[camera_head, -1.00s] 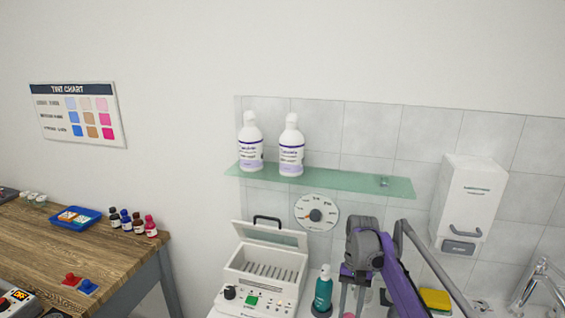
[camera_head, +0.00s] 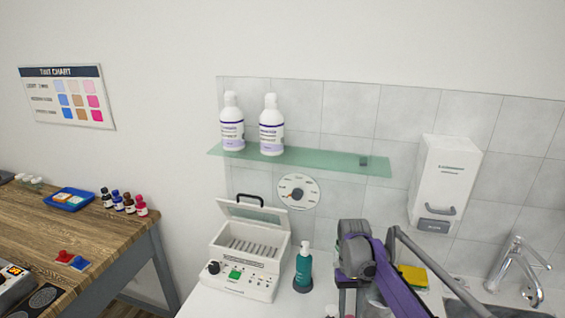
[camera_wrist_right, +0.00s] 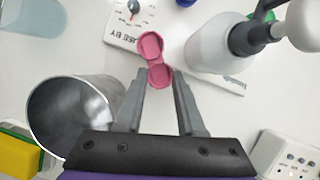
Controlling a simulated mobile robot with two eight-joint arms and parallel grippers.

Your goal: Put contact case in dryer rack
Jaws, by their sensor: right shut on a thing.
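The pink contact case (camera_wrist_right: 154,58), with two round wells, is in the right wrist view at the tips of my right gripper (camera_wrist_right: 158,80). That gripper is shut on its near end, and the case is over the white counter. In the head view my right arm hides the case. The dryer rack, a white box with a row of slots (camera_head: 252,247), stands on the counter with its lid (camera_head: 252,216) raised. The slots look empty. It is left of my right arm. My left gripper is not in view.
A teal pump bottle (camera_head: 303,268) stands between the dryer and my right arm. A metal cup (camera_wrist_right: 72,112), a grey-white pump bottle (camera_wrist_right: 228,48) and a yellow-green sponge (camera_wrist_right: 18,150) surround the right gripper. A glass shelf (camera_head: 330,163) with two bottles hangs above; a sink tap (camera_head: 517,262) is right.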

